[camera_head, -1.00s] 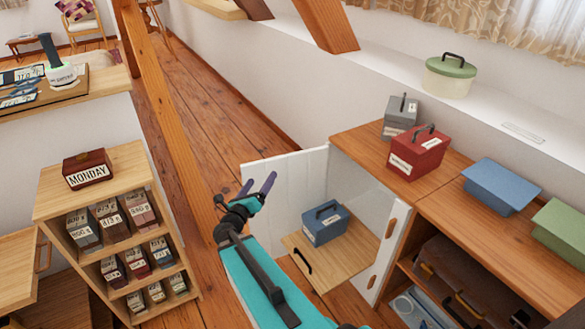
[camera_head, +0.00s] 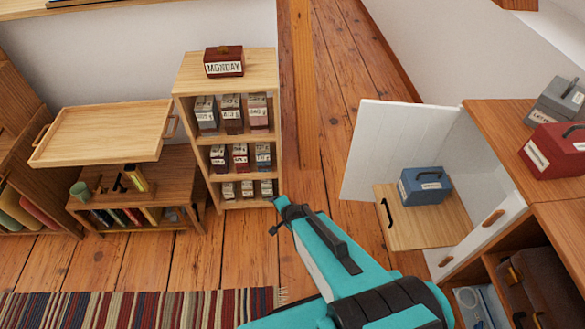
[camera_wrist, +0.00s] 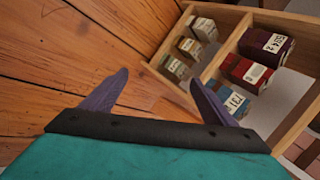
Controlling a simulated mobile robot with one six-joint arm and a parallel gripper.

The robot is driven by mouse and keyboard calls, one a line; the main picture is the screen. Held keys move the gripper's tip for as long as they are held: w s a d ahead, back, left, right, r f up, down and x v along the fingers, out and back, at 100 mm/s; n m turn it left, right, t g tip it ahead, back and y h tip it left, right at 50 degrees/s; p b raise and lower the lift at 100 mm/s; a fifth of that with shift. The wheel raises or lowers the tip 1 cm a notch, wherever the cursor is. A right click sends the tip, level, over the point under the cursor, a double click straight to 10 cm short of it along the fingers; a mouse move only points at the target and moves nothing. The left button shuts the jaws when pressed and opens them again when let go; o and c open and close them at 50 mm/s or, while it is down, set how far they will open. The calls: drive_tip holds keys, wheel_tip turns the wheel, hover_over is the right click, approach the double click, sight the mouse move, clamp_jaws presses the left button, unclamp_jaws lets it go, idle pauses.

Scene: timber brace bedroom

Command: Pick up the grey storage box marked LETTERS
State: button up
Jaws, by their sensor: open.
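A grey storage box (camera_head: 553,104) with a dark handle and a white label stands on the wooden cabinet top (camera_head: 488,118) at the far right of the head view. Its label looks like LETTERS but is small. The grey box by the red one does not show in the wrist view.
A red box (camera_head: 555,151) stands beside the grey one. A white door (camera_head: 385,150) stands open, with a blue box (camera_head: 424,187) on a pulled-out board (camera_head: 450,232). The small shelf (camera_head: 226,65) holds several labelled boxes. A timber post (camera_head: 304,80) rises behind it.

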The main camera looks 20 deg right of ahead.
drive_tip(key=s+a+f+n+g, duration=0.1)
drive_tip(key=s+f+n+g, duration=0.25)
drive_tip(key=s, duration=0.45)
drive_tip(key=s+a+f+n+g, duration=0.2)
drive_tip(key=s+f+n+g, duration=0.15)
drive_tip(key=s, duration=0.45)
drive_tip(key=s+d+r+n+g, duration=0.1)
drive_tip(key=s+d+n+g, duration=0.1)
drive_tip(key=s, duration=0.4)
drive_tip(key=s+d+r+n+g+h, duration=0.1)
drive_tip(key=s+n+g, duration=0.2)
drive_tip(key=s+n, duration=0.2)
drive_tip(key=shift+s+d+r+n+g, duration=0.3)
drive_tip(key=shift+s+d, duration=0.05)
drive_tip(key=shift+s, duration=0.5)
